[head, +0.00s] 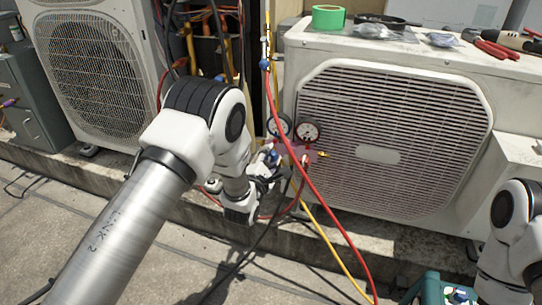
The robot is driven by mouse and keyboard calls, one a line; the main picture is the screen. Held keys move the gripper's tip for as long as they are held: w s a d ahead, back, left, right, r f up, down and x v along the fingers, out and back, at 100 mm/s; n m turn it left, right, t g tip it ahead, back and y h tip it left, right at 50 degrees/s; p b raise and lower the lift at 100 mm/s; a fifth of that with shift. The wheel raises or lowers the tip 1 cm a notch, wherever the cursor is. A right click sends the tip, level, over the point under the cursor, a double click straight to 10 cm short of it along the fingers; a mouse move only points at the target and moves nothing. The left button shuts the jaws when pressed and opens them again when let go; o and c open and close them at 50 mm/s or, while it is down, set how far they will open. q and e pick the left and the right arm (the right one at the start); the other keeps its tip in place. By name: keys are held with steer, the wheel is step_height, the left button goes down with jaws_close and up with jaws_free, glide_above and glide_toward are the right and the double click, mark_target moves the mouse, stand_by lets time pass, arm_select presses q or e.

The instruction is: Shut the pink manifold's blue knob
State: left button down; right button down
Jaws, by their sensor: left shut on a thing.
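The pink manifold (293,149) hangs in front of the right condenser, below two round gauges (308,132). Its right gauge has a white face, and the left one is partly turned away. My left gripper (267,163) reaches the manifold's left end and is shut there. The blue knob is mostly hidden behind the fingers; a little blue shows at that spot, and the fingers appear closed on it. How far the knob is turned cannot be told. My right arm shows at the lower right edge, but its gripper is out of view.
A red hose (330,215) and a yellow hose (325,235) run down past the manifold to the ground. The right condenser (395,140) stands close behind. Green tape (328,17) and pliers (490,49) lie on its top. A teal case (432,290) sits at lower right.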

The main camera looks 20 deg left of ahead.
arm_select(q)
steer(key=m+p, duration=0.2)
steer(key=m, duration=0.1)
steer(key=shift+r, duration=0.1)
steer(key=m+p, duration=0.3)
steer(key=m, duration=0.1)
steer(key=shift+m, duration=0.3)
steer(key=m+p, duration=0.2)
steer(key=m, duration=0.2)
steer(key=shift+f, duration=0.2)
steer(key=m+p, duration=0.1)
steer(key=m, duration=0.4)
steer(key=m+p, duration=0.1)
steer(key=m, duration=0.3)
steer(key=shift+a+f+p, duration=0.1)
steer(key=shift+p, duration=0.25)
steer(key=m, duration=0.4)
steer(key=shift+p, duration=0.4)
steer(key=m, duration=0.4)
steer(key=shift+a+m+p, duration=0.1)
steer(key=shift+m+p, duration=0.2)
steer(key=shift+p, duration=0.1)
steer(key=shift+m, duration=2)
